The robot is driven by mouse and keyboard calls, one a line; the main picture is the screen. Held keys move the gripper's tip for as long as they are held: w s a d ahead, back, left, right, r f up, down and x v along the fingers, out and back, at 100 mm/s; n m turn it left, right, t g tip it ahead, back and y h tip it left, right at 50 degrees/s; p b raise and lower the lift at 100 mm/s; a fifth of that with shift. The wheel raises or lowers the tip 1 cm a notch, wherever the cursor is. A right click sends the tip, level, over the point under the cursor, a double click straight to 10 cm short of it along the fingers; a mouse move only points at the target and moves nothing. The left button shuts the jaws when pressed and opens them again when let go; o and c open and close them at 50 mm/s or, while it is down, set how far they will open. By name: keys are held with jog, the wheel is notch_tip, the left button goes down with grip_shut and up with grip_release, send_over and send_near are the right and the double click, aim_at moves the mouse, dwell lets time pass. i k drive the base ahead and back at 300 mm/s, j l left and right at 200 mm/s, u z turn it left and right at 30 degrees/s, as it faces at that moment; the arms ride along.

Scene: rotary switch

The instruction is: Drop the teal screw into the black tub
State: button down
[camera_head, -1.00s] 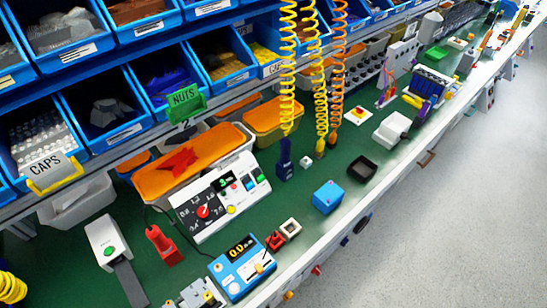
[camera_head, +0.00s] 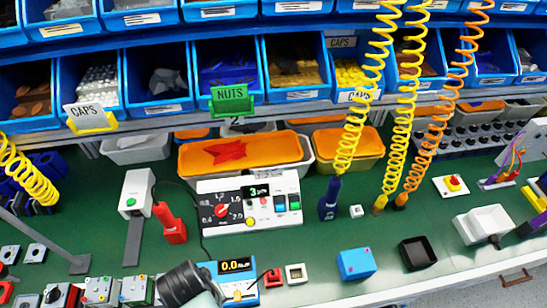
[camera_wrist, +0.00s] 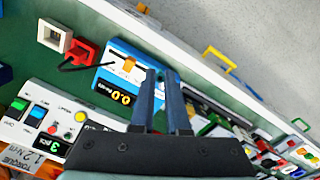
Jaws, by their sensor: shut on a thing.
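The black tub (camera_head: 418,253) is a small, open, square container on the green bench at the right in the head view, just right of a blue box. It looks empty and does not show in the wrist view. My gripper (camera_wrist: 161,74) shows in the wrist view with its two dark blue fingers close together, shut with a narrow gap between them, over the bench by the blue meter.
The blue meter (camera_head: 236,268) and white switch panel (camera_head: 250,205) are near my arm. Coiled hoses (camera_head: 405,110) hang behind the tub. Bare green bench lies around it.

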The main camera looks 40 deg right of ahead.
aim_at(415, 254)
jog(key=k+l+z, duration=0.15)
jog(key=l, duration=0.9)
jog(key=l+z, duration=0.2)
jog(key=l, duration=0.8)
